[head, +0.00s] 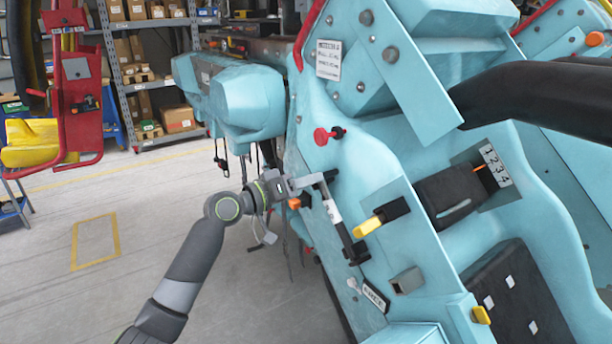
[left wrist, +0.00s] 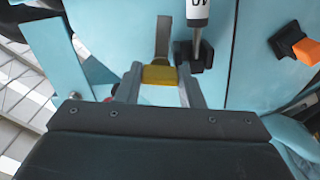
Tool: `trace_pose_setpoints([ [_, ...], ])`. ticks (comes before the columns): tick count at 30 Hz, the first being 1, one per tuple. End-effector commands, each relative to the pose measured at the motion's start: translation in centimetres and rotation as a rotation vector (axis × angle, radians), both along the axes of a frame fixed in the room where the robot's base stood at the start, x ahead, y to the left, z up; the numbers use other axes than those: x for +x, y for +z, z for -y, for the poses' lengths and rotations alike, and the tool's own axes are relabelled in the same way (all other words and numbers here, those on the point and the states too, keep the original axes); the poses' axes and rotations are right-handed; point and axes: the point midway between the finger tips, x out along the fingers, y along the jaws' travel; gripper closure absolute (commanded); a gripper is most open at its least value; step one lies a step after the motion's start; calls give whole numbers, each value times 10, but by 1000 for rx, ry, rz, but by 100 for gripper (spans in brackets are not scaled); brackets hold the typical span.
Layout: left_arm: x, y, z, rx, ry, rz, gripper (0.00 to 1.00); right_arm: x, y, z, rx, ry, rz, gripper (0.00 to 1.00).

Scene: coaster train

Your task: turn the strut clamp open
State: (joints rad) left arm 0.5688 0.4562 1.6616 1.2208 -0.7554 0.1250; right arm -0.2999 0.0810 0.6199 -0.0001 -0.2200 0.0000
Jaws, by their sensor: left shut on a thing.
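My left gripper (head: 308,183) reaches in from the left to the side of the teal coaster car. In the left wrist view its two grey fingers (left wrist: 163,82) are shut on the yellow part of the strut clamp (left wrist: 160,74), and a grey tab stands up behind it. The strut (head: 340,226), a dark rod with a white label, runs down the panel close to the gripper. It also shows in the left wrist view (left wrist: 197,18), ending in a black block beside the clamp. In the head view the gripper mostly hides the clamp. My right gripper is not in view.
A yellow-ended black handle (head: 368,226) and a red knob (head: 321,137) stick out near the gripper. A numbered plate (head: 494,165) sits at the right. A thick black bar (head: 540,95) crosses the upper right. The floor at left is clear.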

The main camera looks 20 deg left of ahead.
Motion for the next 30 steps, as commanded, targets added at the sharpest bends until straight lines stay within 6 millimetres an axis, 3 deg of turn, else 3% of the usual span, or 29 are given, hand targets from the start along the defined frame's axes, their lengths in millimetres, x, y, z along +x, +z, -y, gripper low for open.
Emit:
trace_pose_setpoints([
  [10,0,0,0,-114,0,-91,88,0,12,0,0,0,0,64],
  [27,0,0,0,-135,1,-106,88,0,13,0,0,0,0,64],
  [28,0,0,0,-135,1,-106,62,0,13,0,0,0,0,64],
  [30,0,0,0,-135,1,-106,52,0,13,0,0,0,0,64],
])
